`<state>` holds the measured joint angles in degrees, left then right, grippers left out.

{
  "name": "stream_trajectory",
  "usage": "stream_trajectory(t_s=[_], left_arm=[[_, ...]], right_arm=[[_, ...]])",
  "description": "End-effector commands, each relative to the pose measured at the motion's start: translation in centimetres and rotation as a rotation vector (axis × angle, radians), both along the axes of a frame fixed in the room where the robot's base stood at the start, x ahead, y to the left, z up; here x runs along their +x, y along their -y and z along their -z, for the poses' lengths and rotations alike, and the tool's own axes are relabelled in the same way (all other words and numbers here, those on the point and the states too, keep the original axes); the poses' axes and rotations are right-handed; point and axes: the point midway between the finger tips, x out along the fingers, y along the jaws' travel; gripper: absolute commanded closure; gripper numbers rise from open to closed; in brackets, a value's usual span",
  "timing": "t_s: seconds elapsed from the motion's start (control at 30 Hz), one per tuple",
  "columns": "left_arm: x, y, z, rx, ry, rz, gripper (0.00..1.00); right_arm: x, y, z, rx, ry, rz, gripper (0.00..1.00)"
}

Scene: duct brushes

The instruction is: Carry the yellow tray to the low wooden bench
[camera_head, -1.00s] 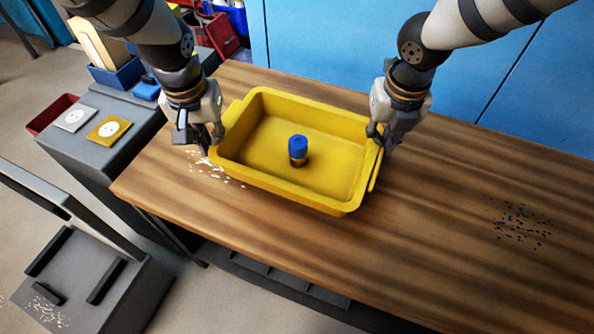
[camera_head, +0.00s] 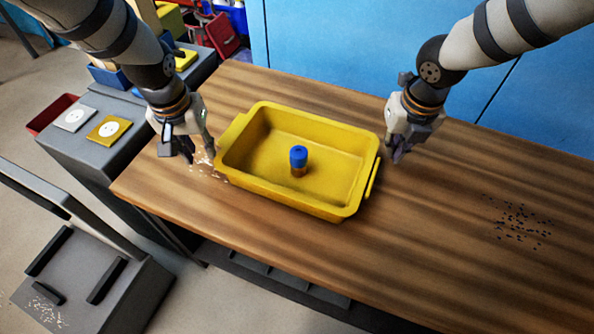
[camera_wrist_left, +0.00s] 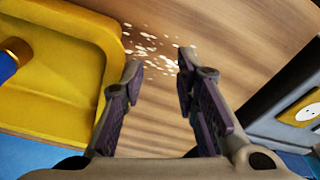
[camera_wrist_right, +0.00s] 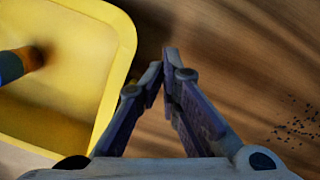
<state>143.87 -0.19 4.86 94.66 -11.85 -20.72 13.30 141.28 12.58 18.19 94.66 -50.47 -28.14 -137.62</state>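The yellow tray (camera_head: 290,195) rests on the wooden table with a blue-capped brown cylinder (camera_head: 299,160) standing inside. Its left edge also shows in the left wrist view (camera_wrist_left: 60,95), and its right side in the right wrist view (camera_wrist_right: 118,50). My left gripper (camera_head: 200,156) is open and empty just left of the tray, apart from its rim. My right gripper (camera_head: 398,156) is right of the tray, clear of its handle, its fingertips nearly together with nothing between them. I cannot make out a low wooden bench with certainty.
White bits (camera_head: 208,165) lie on the wooden table (camera_head: 430,240) by the left gripper; dark bits (camera_head: 520,220) lie at right. A grey cabinet (camera_head: 85,150) with two socket plates stands left. Blue panels (camera_head: 330,50) stand behind. The table right of the tray is mostly clear.

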Motion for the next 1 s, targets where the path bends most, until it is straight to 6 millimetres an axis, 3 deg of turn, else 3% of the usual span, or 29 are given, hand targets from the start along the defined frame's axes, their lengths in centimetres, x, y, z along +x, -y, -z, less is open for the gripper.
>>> stream_trajectory(t_s=[0.1, 0.2, 0.27, 0.77, 1.0], left_arm=[[0.0, 0.0, 0.0, 0.001, 0.0, 0.0, 0.72], [0.0, 0.0, 0.0, 0.002, -0.001, 0.0, 0.72], [0.0, -0.1, 0.0, 0.002, -0.001, 0.0, 0.72], [0.0, -0.1, -0.1, 0.003, -0.001, 0.0, 0.72], [-0.5, -0.1, -4.2, 0.002, 0.003, 0.0, 0.72]], right_arm=[[0.0, 0.0, 0.0, -0.002, -0.001, 0.0, 1.0], [0.0, 0.0, 0.0, -0.002, -0.001, 0.0, 0.75], [0.0, 0.1, 0.0, -0.003, -0.001, 0.0, 0.65], [0.0, 0.1, 0.0, -0.004, -0.002, 0.001, 0.65], [0.0, 0.1, 0.0, -0.004, -0.002, 0.001, 0.65]])
